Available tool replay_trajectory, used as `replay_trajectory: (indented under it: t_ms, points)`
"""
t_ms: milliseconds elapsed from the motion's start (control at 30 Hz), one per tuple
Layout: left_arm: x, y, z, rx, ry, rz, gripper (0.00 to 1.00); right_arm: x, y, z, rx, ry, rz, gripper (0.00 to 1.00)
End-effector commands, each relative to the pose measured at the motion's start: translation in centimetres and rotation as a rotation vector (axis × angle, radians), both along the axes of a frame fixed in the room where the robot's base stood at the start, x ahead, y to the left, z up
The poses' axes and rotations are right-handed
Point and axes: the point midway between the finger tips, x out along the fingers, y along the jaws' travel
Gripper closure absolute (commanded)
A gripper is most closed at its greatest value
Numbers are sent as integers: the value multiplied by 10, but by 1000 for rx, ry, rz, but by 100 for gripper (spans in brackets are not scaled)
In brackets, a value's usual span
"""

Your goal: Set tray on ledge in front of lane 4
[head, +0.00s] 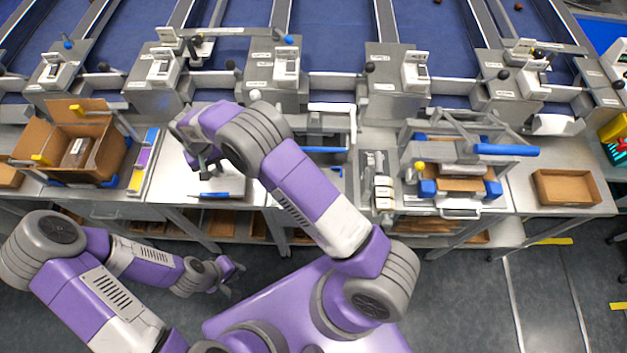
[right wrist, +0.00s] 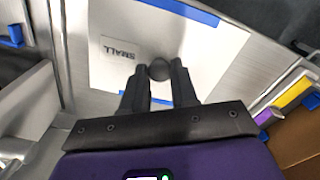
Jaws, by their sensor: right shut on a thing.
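A flat white tray-like panel (right wrist: 120,70) with a SMALL label and blue strips at its edges fills the middle of the right wrist view. In the head view a blue strip (head: 215,195) shows on the pale bench below my right gripper (head: 205,168). In the right wrist view my right gripper (right wrist: 158,88) is shut on a dark round knob (right wrist: 158,70), over the panel. Whether the knob belongs to the panel I cannot tell. My left gripper (head: 234,278) is open and empty, low over the floor. Lane numbers are not readable.
A metal ledge with gate boxes (head: 285,75) and dark knobs runs before the blue lanes (head: 335,35). A cardboard box (head: 75,150) stands left, a press with a blue handle (head: 505,150) right. A shallow brown tray (head: 566,188) lies at the far right.

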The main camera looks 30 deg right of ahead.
Motion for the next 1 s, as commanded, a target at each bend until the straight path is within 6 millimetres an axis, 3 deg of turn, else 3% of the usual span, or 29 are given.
replay_trajectory:
  t_ms: [700,733,900,1000]
  points:
    - [0,0,-11,0,0,0,78,0,0,-15,0,0,0,100]
    - [0,0,-11,0,0,0,78,0,0,-14,0,-1,0,68]
    - [0,0,-10,0,0,0,78,0,0,-14,0,0,0,42]
    - [0,0,-10,0,0,0,78,0,0,-14,0,0,0,42]
